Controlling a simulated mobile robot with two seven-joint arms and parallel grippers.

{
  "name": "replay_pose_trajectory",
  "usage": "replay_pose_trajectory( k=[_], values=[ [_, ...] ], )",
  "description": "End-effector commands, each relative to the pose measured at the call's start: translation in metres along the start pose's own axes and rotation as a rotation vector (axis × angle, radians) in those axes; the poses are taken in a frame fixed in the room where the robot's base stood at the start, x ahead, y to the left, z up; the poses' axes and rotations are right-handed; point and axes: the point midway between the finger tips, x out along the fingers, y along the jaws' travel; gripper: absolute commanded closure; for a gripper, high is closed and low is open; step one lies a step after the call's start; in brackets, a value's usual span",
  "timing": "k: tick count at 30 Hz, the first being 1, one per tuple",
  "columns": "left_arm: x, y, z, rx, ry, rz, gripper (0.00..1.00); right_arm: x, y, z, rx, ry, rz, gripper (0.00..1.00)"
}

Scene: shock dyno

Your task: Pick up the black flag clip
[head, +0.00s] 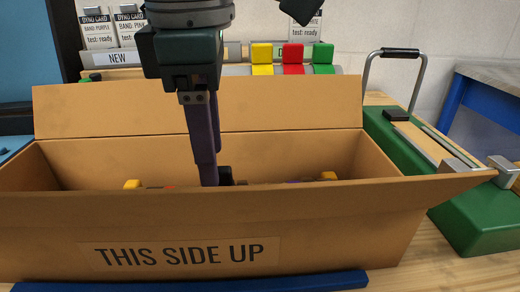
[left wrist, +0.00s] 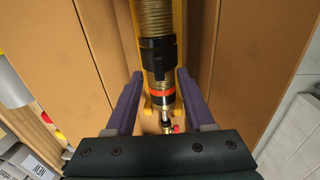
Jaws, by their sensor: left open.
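My left gripper (head: 211,168) reaches down into an open cardboard box, its purple fingers apart and empty. In the left wrist view its fingertips (left wrist: 159,76) stand on either side of a brass-coloured threaded shock body (left wrist: 155,17). A black clip-like piece (left wrist: 157,54) sits around that body, just beyond the fingertips; I take it as the black flag clip. In the head view a black piece (head: 225,174) shows just right of the fingertips, its lower part hidden by the box's front wall. My right gripper cannot be made out.
The cardboard box (head: 130,222) has high walls and raised flaps. Yellow (head: 262,53), red (head: 293,54) and green (head: 323,54) pieces stand behind it. A green machine with a metal handle (head: 422,78) is at right. A dark shape cuts the top edge.

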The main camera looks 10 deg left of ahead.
Motion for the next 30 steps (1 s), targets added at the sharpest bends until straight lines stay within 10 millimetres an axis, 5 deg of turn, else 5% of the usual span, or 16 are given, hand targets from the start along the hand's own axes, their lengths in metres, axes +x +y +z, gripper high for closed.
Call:
replay_pose_trajectory(
  k=[6, 15, 30],
  values=[
    [0.034, 0.001, 0.002, -0.001, -0.001, -0.004, 0.46, 0.002, 0.0, 0.001, 0.0, 0.0, 0.0, 0.64],
    [0.038, 0.001, 0.003, 0.001, -0.003, -0.001, 0.47, 0.002, 0.0, 0.001, 0.0, 0.0, 0.0, 0.64],
    [0.038, 0.001, 0.002, 0.0, -0.003, -0.002, 1.0, 0.003, 0.0, 0.001, 0.0, -0.001, 0.0, 0.64]
  ],
)
